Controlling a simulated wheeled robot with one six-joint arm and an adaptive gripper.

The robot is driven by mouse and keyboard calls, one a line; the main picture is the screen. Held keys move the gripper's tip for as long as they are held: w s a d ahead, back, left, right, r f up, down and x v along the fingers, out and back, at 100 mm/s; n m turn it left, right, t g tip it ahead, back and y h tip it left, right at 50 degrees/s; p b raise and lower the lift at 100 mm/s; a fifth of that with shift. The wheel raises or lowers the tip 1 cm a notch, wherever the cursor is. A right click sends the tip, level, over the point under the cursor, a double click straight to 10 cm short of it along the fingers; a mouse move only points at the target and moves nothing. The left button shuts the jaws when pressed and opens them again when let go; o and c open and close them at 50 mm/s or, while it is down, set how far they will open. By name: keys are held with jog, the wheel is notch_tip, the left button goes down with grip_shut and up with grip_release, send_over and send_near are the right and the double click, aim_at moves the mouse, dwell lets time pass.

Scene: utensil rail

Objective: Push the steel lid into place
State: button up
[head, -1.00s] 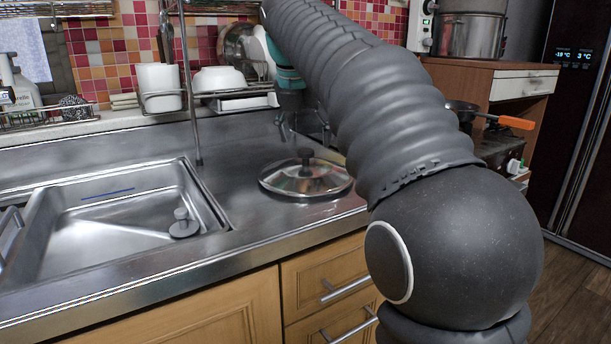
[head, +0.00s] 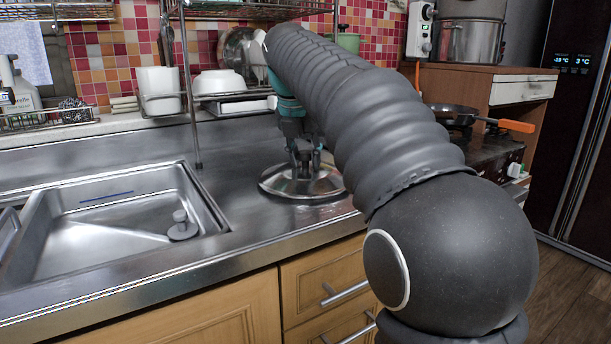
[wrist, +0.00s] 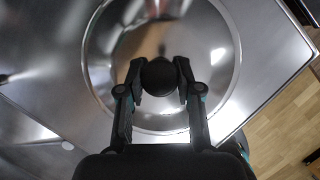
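The steel lid (head: 322,187) is round and shiny with a dark knob. It lies flat on the steel counter, right of the sink. In the wrist view the lid (wrist: 215,45) fills the upper middle, with its black knob (wrist: 158,77) between my fingertips. My gripper (wrist: 160,70) is down over the lid, its two fingers closed against the sides of the knob. In the head view my gripper (head: 303,160) stands over the middle of the lid, and my arm covers the lid's right edge.
The sink (head: 110,215) opens to the left of the lid. A thin rack post (head: 190,90) rises behind it. A white cup (head: 158,88) and a white bowl (head: 218,82) stand at the back. A pan (head: 455,113) sits on the stove to the right. The counter's front edge is near the lid.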

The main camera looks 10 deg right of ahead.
jog(key=shift+f, duration=0.1)
grip_shut()
